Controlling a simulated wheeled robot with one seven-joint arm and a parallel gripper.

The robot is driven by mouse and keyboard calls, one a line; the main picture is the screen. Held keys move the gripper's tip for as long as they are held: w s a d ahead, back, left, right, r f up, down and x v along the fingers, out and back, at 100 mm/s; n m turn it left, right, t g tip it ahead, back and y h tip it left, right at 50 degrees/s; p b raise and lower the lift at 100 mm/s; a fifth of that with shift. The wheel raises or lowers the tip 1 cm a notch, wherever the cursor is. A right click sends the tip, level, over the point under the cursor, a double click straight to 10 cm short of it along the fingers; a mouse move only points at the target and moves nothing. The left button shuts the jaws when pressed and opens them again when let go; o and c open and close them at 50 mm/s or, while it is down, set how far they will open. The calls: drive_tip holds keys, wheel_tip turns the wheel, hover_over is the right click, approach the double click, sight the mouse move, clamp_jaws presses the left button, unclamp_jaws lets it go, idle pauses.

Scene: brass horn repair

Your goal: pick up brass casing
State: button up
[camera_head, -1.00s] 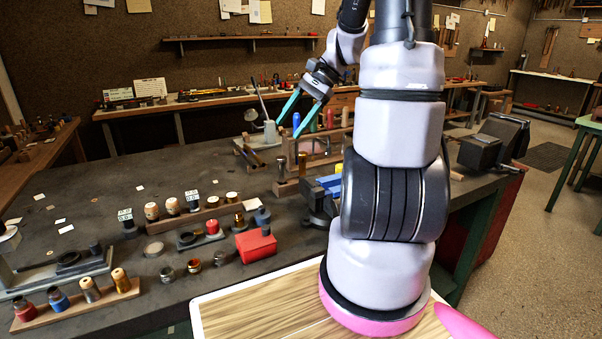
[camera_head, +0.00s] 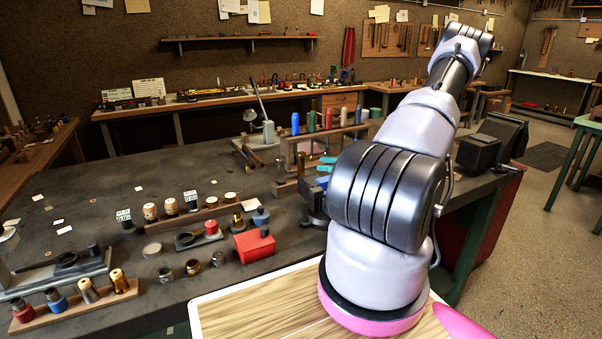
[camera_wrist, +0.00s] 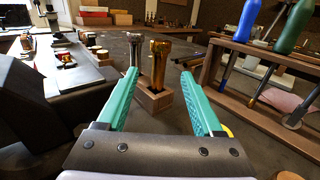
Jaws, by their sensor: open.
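In the wrist view, a brass casing (camera_wrist: 158,65) stands upright in a small wooden block (camera_wrist: 154,101), beside a duller, grey metal tube (camera_wrist: 134,50) on its left. My gripper (camera_wrist: 160,73) is open, with its teal fingers on either side of the line to the casing. The casing is ahead of and between the fingertips, and no contact shows. In the head view, the teal fingertips of my gripper (camera_head: 326,164) show just left of my arm, low over the bench. My arm hides the rest of the gripper.
A wooden rack (camera_wrist: 247,108) with blue and green handled tools stands close on the right in the wrist view. A large dark object (camera_wrist: 28,105) is close on the left. A red box (camera_head: 255,245) and several small parts lie on the bench (camera_head: 120,190).

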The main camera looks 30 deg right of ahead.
sight(301, 161)
drive_tip(key=x, duration=0.8)
drive_tip(key=shift+w+a, duration=0.2)
drive_tip(key=shift+a, duration=0.15)
clamp_jaws()
